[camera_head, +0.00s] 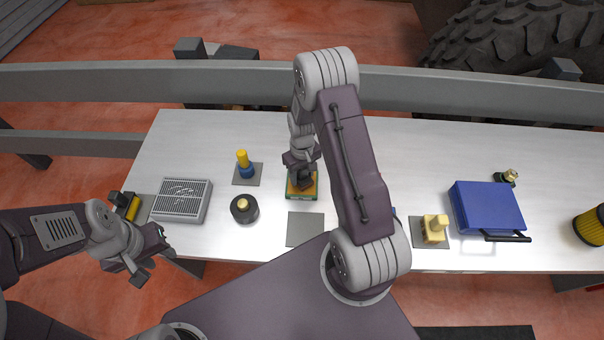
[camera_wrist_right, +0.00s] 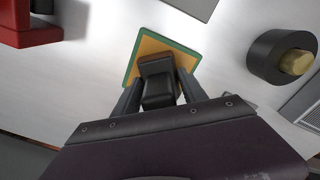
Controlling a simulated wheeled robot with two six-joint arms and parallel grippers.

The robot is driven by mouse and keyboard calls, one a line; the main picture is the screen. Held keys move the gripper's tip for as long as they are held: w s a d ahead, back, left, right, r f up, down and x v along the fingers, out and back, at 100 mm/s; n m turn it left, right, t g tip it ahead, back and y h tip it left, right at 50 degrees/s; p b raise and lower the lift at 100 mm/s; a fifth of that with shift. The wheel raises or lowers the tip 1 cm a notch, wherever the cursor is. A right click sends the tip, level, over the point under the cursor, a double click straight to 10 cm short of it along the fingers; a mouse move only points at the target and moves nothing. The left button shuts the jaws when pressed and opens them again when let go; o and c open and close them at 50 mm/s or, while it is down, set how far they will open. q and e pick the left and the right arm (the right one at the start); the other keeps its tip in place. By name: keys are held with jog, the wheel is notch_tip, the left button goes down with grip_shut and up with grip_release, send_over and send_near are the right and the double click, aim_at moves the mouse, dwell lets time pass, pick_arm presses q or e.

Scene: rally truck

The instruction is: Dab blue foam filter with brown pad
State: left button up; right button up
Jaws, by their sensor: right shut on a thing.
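A brown-orange square pad with a green edge (camera_head: 293,193) lies flat under my right gripper. It also shows in the right wrist view (camera_wrist_right: 185,52). My right gripper (camera_wrist_right: 160,90) is shut on a black block over the pad; I cannot tell whether the block is part of the pad or touches it. A large flat blue block (camera_head: 487,207) with a dark bar at its front is on the right of the table; it may be the blue foam filter. My left gripper (camera_head: 150,262) is at the table's front left edge, away from both; its jaw gap is unclear.
A blue piece with a yellow top (camera_head: 245,165), a dark cylinder (camera_head: 244,208), a grey grille box (camera_head: 182,200) and a yellow piece (camera_head: 435,229) stand on the table. A bare grey mat (camera_head: 305,230) is in front. A red object (camera_wrist_right: 30,28) is hidden behind my arm in the head view.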

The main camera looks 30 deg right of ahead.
jog(key=shift+f+b, duration=0.35)
jog(key=shift+f, duration=0.15)
dwell(0.7)
dwell(1.0)
jog(key=shift+r, duration=0.1)
notch_tip(320, 180, up, 7)
jog(key=p, duration=0.6)
dwell(0.4)
